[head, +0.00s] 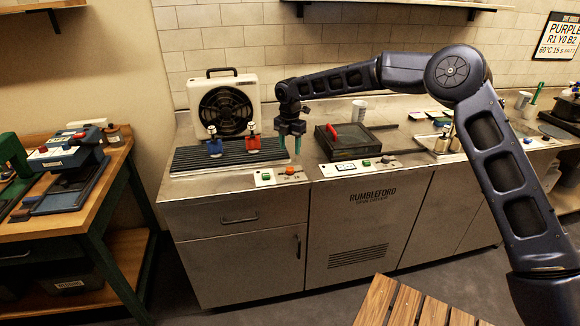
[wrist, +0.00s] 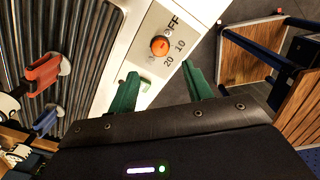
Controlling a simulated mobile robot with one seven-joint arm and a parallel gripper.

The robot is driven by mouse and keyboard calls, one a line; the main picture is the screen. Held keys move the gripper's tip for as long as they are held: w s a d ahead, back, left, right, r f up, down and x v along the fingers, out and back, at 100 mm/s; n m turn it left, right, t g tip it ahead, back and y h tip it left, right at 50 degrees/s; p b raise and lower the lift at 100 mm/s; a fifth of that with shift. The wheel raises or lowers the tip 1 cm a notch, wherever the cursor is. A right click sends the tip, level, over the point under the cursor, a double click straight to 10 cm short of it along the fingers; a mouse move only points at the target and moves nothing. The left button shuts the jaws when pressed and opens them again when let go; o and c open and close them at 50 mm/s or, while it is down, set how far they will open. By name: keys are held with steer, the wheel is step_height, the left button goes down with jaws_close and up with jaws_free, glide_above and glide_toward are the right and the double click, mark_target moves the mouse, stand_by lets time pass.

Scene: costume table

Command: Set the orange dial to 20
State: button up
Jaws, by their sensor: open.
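The orange dial (head: 290,170) sits on the white control panel at the front edge of the counter. In the wrist view the dial (wrist: 160,46) has the printed marks OFF, 10 and 20 around it; I cannot tell which mark it points to. My gripper (head: 290,150) hangs pointing down just above and behind the dial in the head view. In the wrist view its two green fingers (wrist: 160,86) are apart with nothing between them. The dial shows just beyond the fingertips, apart from them. A green button (head: 266,177) is on the same panel, left of the dial.
A ribbed black rack (head: 190,158) holds a blue-handled item (head: 215,146) and a red-handled item (head: 253,139) left of my gripper. A fan unit (head: 224,104) stands behind. A dark tray (head: 350,147) with a red handle and a second control panel (head: 357,167) lie to the right.

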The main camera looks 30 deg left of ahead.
mark_target(290, 168)
step_height(290, 168, down, 9)
steer(key=shift+f, duration=0.1)
stand_by(0.3)
steer(key=shift+c, duration=0.2)
steer(key=c, duration=0.9)
